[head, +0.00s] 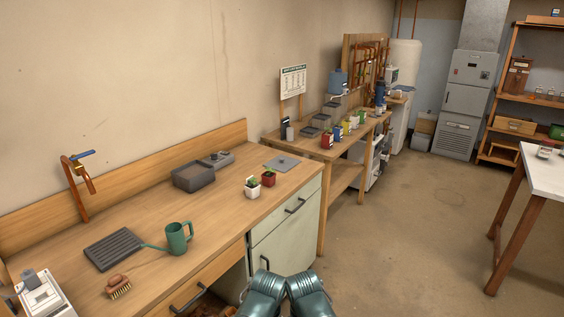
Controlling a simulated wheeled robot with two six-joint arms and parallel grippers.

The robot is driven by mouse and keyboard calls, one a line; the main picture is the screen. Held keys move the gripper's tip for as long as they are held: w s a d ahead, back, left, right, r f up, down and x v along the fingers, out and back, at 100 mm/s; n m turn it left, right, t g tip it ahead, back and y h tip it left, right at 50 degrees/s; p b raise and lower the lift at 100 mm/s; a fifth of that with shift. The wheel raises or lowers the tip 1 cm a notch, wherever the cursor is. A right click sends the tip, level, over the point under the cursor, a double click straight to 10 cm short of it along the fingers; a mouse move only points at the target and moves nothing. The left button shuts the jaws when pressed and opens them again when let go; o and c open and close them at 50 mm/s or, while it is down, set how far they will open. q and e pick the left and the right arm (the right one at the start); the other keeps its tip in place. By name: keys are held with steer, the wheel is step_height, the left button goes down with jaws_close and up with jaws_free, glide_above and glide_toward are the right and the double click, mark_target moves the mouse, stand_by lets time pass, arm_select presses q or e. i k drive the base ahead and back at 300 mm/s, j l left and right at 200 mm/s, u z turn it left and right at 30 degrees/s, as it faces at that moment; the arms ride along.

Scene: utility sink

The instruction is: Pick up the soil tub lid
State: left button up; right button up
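A flat grey square plate with a small raised knob, which looks like the soil tub lid (282,163), lies on the wooden bench near its far right end. A dark grey open tub (193,178) stands to its left, towards the wall; its contents are hard to make out. Two teal parts of my own arms show at the bottom centre, well short of the bench top items. Neither gripper's fingers can be seen.
A green watering can (178,238), ribbed dark tray (114,249) and brush (118,287) occupy the near bench. Open floor (420,230) lies right.

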mark_target(281, 163)
steer(key=i+l, duration=0.7)
steer(key=i, duration=0.3)
steer(key=i+l+u, duration=0.15)
steer(key=i+l, duration=0.6)
steer(key=i, duration=0.2)
steer(key=i+l, duration=0.8)
steer(key=i, duration=0.15)
